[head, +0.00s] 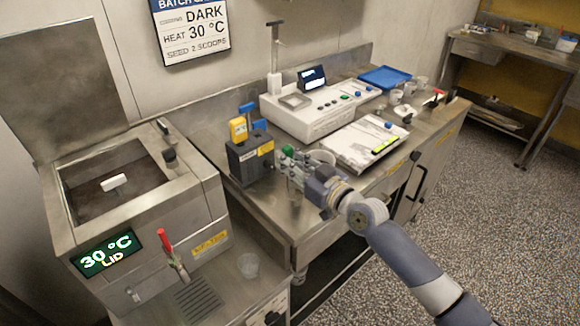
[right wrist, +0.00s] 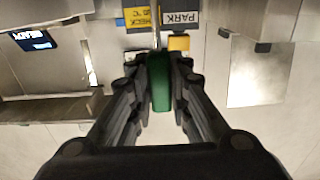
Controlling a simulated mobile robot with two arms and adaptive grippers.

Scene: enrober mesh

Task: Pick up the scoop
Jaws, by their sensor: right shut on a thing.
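My right gripper (head: 286,156) is in front of the dark holder block on the steel counter. Its fingers are shut on a green handle, which shows between them in the right wrist view (right wrist: 160,82). I take this handle to be the scoop's. A thin metal shaft runs on from its far end; the scoop's bowl cannot be made out. In the head view only a bit of green shows between the fingers. My left gripper is not in view.
The dark holder block (head: 247,160) carries yellow and blue tools. A white machine (head: 318,112), a white panel (head: 362,144), a blue tray (head: 384,77) and small cups share the counter. A steel tank (head: 140,215) with its lid raised stands at left. A clear cup (head: 248,265) stands in front.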

